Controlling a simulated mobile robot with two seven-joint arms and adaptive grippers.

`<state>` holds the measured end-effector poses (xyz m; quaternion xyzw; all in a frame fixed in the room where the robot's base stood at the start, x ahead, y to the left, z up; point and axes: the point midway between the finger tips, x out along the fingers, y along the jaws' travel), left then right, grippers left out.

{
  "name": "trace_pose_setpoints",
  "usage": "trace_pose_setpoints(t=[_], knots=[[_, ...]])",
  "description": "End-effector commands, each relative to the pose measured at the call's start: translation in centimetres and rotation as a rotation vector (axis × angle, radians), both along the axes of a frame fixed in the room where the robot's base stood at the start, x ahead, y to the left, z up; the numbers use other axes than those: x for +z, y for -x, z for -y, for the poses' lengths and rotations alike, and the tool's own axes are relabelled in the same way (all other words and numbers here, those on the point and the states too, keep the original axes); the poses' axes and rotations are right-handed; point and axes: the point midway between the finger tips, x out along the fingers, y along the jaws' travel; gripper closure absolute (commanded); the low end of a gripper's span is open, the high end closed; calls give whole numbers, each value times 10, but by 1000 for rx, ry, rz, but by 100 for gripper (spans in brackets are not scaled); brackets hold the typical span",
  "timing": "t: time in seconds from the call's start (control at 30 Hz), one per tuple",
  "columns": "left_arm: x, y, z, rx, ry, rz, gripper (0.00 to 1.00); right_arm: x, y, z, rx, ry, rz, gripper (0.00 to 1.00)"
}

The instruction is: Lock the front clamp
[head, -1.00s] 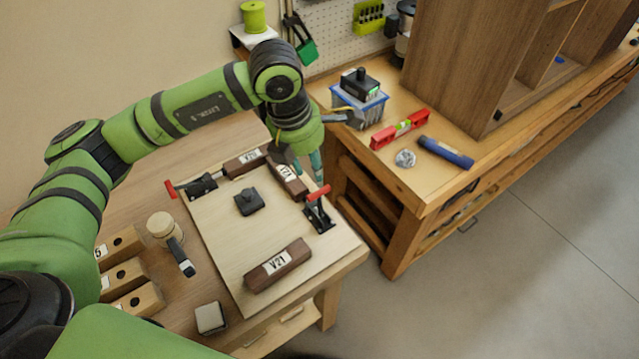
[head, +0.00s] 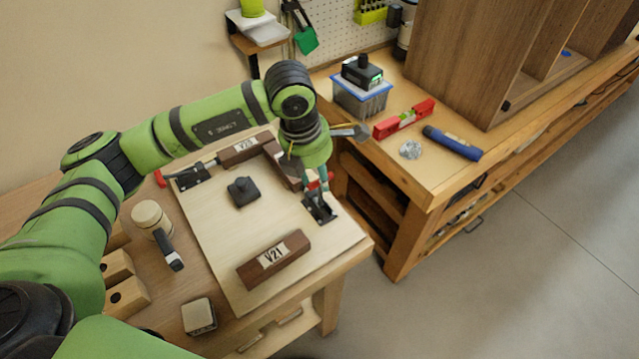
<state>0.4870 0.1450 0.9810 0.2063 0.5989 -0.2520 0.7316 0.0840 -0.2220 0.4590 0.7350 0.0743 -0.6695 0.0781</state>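Two toggle clamps with red handles are mounted on the light board (head: 225,255). One clamp (head: 320,209) stands at the board's right edge, its red handle (head: 330,177) partly hidden by my gripper. The other clamp (head: 191,178) is at the far left, its red handle pointing left. My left gripper (head: 315,186) points down at the right clamp's handle, with its teal fingers at or around it. Whether they are closed on the handle cannot be told. My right gripper is not in view.
Labelled brown blocks (head: 274,260) lie on the board, with a black knobbed piece (head: 242,191) between. A mallet (head: 158,232) and a small pale block (head: 199,316) lie left of the board. A bench with a plastic bin (head: 358,98), red level (head: 404,118) and blue tool (head: 452,143) stands right.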

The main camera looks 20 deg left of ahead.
Motion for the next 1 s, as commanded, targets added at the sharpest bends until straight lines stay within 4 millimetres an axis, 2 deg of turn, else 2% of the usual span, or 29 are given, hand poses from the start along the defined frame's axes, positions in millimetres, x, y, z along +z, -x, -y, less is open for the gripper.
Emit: trace_pose_setpoints(t=[0.27, 0.3, 0.37, 1.0], knots=[[0, -1, 0, 1, 1, 2, 67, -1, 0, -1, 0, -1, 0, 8], [0, -1, 0, 1, 1, 3, 78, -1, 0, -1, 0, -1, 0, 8], [0, -1, 0, 1, 1, 3, 86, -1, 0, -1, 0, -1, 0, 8], [-3, 7, 9, 0, 1, 0, 85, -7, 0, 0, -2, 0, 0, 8]])
